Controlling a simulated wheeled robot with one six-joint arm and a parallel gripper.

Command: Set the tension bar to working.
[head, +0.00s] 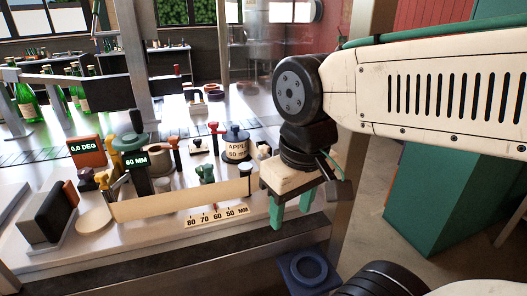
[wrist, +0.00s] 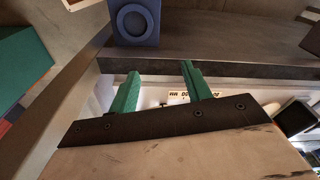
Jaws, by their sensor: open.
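I cannot tell which part of the bench fixture is the tension bar. Candidates are a red-topped lever (head: 213,129), another red-handled part (head: 171,139) and a green knob (head: 205,171). A cream strip (head: 180,199) runs along the fixture's front, above a scale (head: 217,215) marked 80 to 50 MM. My gripper (head: 291,212) has green fingers, spread apart and empty, pointing down at the fixture's right end near the bench's front edge. In the wrist view the open fingers (wrist: 160,75) show with part of the scale beyond them (wrist: 180,94).
A green-topped post reads 60 MM (head: 135,160) and an orange box reads 0.0 DEG (head: 87,150). A dark tilted block (head: 48,213) stands at left. Green bottles (head: 27,104) stand behind. A blue block with a ring (head: 308,269) is below my gripper, off the bench's front.

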